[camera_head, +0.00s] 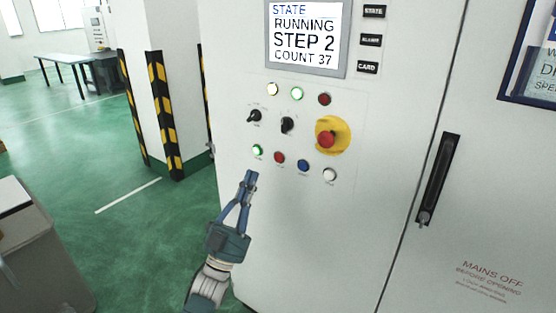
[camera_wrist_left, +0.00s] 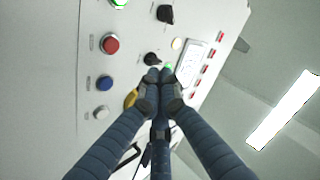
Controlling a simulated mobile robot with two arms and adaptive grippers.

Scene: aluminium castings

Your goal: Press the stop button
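The grey control cabinet (camera_head: 300,220) has a lower row of buttons: a lit green one (camera_head: 257,150), a red one (camera_head: 279,157), a blue one (camera_head: 303,165) and a white one (camera_head: 329,174). Their labels are too small to read. The red button also shows in the left wrist view (camera_wrist_left: 111,43). A larger red mushroom button (camera_head: 327,138) sits on a yellow disc to the right. My left gripper (camera_head: 250,176) has its fingertips together and empty, just below and left of the red button in the picture, apparently off the panel. The fingertips also show in the wrist view (camera_wrist_left: 158,76). My right gripper is not in view.
The screen (camera_head: 306,35) reads RUNNING, STEP 2, COUNT 37. Two black selector knobs (camera_head: 287,125) and several lamps (camera_head: 297,93) lie above the button row. A black door handle (camera_head: 438,180) is at the right. Striped pillar guards (camera_head: 165,115) stand behind at the left.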

